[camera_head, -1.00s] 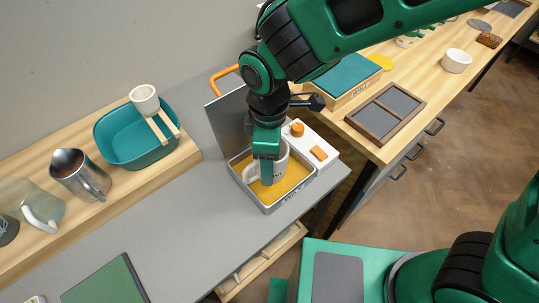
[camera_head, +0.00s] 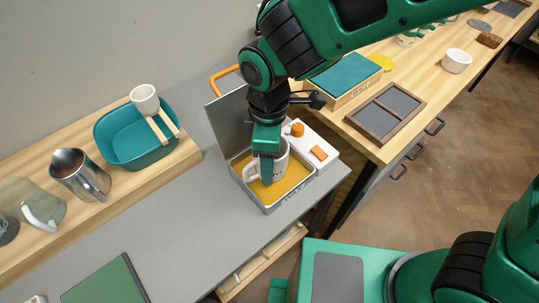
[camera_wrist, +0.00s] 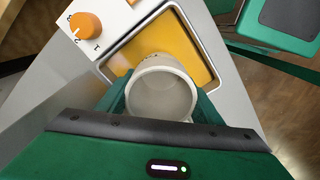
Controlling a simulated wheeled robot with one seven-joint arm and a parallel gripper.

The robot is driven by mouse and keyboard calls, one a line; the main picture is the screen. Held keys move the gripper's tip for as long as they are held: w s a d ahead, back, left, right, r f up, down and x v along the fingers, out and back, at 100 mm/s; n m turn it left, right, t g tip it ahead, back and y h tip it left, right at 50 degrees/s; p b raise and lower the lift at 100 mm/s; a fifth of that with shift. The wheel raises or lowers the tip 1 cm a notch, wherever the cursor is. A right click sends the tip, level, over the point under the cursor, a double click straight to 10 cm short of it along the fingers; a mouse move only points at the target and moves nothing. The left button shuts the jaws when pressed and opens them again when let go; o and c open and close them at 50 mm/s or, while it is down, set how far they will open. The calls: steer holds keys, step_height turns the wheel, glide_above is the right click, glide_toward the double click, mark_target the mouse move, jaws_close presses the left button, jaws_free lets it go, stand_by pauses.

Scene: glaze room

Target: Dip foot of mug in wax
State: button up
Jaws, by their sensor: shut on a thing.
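A white mug (camera_head: 281,160) is upright in my gripper (camera_head: 267,170), which is shut on it. The wrist view looks down into the empty mug (camera_wrist: 161,92), with a green finger on either side. The mug is over the yellow wax (camera_head: 290,181) in a grey wax pan (camera_head: 270,207) with an upright grey lid (camera_head: 230,124). The wax also shows around the mug in the wrist view (camera_wrist: 190,48). The mug's foot is hidden, so I cannot tell whether it touches the wax.
The pan's white control panel (camera_head: 312,146) has orange knobs. A teal basin (camera_head: 135,150) with a small white cup (camera_head: 144,98) stands on the wooden shelf at left, beside a metal pitcher (camera_head: 80,174). A teal-topped box (camera_head: 342,78) and dark framed tray (camera_head: 386,111) lie at right.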

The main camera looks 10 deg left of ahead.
steer(key=shift+r, duration=1.25)
stand_by(0.4)
step_height(320, 180, up, 7)
stand_by(0.8)
stand_by(0.6)
